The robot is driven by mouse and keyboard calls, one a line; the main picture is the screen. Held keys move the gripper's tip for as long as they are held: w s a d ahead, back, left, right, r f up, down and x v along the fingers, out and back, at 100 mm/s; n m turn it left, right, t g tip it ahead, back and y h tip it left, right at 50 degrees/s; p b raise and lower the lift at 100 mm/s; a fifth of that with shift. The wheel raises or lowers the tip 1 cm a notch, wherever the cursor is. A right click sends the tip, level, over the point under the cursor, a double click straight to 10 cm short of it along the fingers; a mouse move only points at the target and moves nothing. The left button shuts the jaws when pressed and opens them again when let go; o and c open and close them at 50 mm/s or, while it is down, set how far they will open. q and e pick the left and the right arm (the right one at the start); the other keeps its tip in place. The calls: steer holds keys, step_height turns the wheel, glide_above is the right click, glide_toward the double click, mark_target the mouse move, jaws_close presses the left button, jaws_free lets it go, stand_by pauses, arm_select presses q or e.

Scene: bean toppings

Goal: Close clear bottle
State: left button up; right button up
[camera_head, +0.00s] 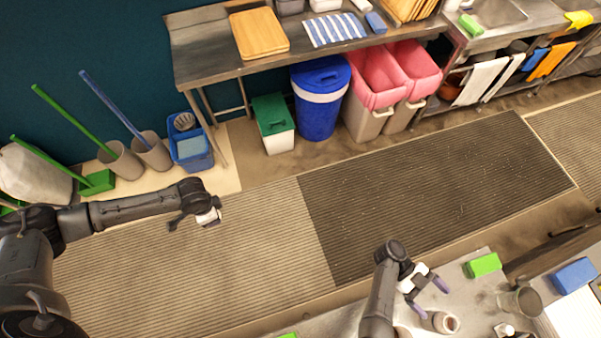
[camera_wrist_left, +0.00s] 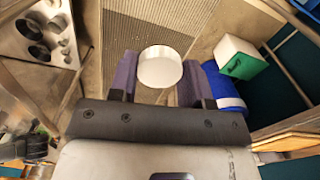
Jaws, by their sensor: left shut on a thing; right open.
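My left gripper (camera_head: 208,214) is shut on a round white lid (camera_wrist_left: 160,67), held in the air over the striped floor mat, well away from the counter. In the left wrist view the lid sits between the purple fingers (camera_wrist_left: 158,78). My right gripper (camera_head: 431,298) is open over the metal counter at lower right. An open, pale-rimmed jar (camera_head: 446,322) stands just beside its lower fingertip; I cannot tell if they touch. A see-through greenish container (camera_head: 521,301) stands farther right on the counter. I cannot tell which of these is the clear bottle.
A green block (camera_head: 483,265) and a blue block (camera_head: 573,276) lie on the counter (camera_head: 345,325). Bins (camera_head: 320,97) and a metal table (camera_head: 200,50) line the back wall. The mats (camera_head: 190,268) between are clear.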

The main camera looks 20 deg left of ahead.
mark_target(440, 322)
arm_select(q)
steer(key=shift+s+a+f, duration=0.15)
steer(key=shift+f, duration=0.15)
arm_select(e)
steer(key=shift+s+a+f+g+y, duration=0.2)
steer(key=shift+s+a+g+y, duration=0.15)
steer(key=shift+g, duration=0.15)
arm_select(q)
steer(key=shift+r+p, duration=0.35)
steer(key=shift+r, duration=0.1)
arm_select(e)
steer(key=shift+x, duration=0.85)
arm_select(q)
steer(key=shift+w+d, duration=0.25)
steer(key=shift+d, duration=0.05)
arm_select(e)
steer(key=shift+s+d, duration=0.15)
steer(key=shift+d, duration=0.3)
arm_select(q)
steer(key=shift+a, duration=0.1)
arm_select(e)
steer(key=shift+a, duration=0.15)
